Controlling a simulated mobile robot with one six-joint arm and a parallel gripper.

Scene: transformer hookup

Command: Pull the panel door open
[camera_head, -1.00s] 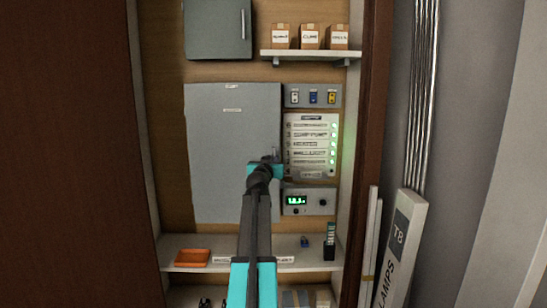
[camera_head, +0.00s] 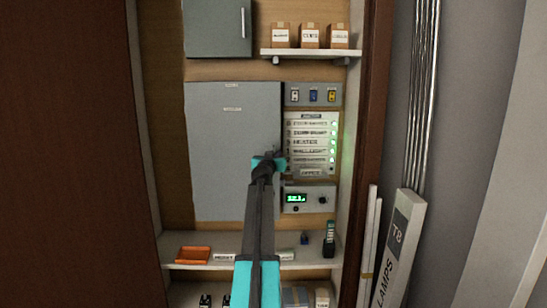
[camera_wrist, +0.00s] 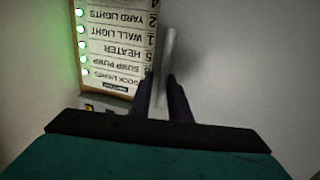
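The panel door (camera_head: 225,150) is a large flat grey door on the cabinet's back wall, and it looks shut. Its handle is a thin grey upright bar near the door's right edge. In the head view my gripper (camera_head: 272,160) is at that edge and covers most of the handle. In the wrist view the handle (camera_wrist: 166,60) stands between the two dark fingers of my gripper (camera_wrist: 163,85). The fingers are close together and look shut on the bar, though their contact is partly in shadow.
A labelled panel with green lights (camera_head: 312,145) is right beside the door edge. Below it is a small display unit (camera_head: 308,199). A shelf (camera_head: 180,243) holds an orange tray (camera_head: 194,254). A lamp box (camera_head: 398,250) leans outside at right.

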